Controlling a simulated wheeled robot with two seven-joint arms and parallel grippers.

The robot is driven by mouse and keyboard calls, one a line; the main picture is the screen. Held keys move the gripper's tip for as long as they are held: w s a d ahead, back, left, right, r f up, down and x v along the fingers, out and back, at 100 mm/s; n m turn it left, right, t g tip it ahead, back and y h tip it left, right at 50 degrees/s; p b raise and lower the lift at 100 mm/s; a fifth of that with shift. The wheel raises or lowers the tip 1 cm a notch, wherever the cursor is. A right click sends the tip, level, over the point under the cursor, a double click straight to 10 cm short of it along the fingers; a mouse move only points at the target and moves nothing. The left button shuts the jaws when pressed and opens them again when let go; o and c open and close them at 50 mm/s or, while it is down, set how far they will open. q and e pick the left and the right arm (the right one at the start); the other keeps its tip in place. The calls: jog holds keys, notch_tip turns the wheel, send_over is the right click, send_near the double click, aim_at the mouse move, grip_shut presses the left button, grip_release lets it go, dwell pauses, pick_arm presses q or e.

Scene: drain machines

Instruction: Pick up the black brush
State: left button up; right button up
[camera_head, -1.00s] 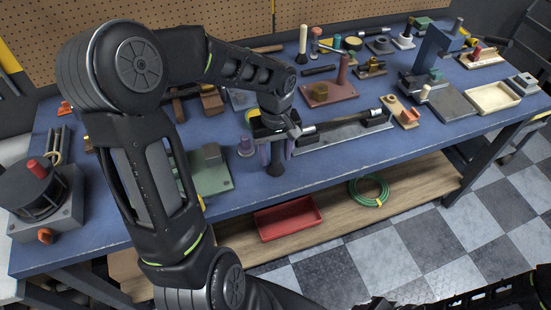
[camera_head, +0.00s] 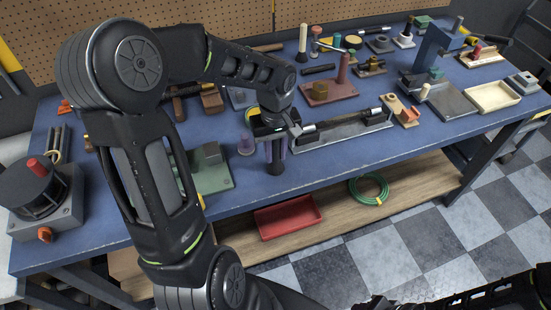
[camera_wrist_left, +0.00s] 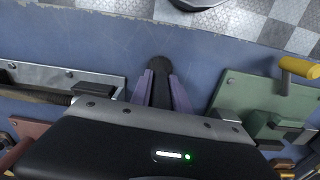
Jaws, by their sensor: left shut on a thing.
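The black brush (camera_head: 276,168) is upright between the fingers of my left gripper (camera_head: 275,150), near the front edge of the blue bench. The gripper points down and its two purple fingers are shut on the brush. In the left wrist view the dark brush (camera_wrist_left: 160,70) lies between the purple fingers (camera_wrist_left: 161,92). Its upper part is hidden by the gripper body. I cannot tell whether its lower end touches the bench. My right gripper does not show; only a dark arm part shows at the bottom right.
A long metal rail fixture (camera_head: 345,131) stands close to the right of the gripper. Many tools stand behind. A red tray (camera_head: 288,217) and green hose (camera_head: 368,190) lie on the lower shelf.

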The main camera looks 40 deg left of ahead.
pick_arm(q)
grip_shut()
jog(key=shift+r, duration=0.1)
jog(key=shift+w+r, duration=0.1)
jog(key=shift+r, duration=0.1)
notch_tip(320, 180, up, 9)
jog(key=shift+r+b, duration=0.2)
jog(key=shift+b, duration=0.45)
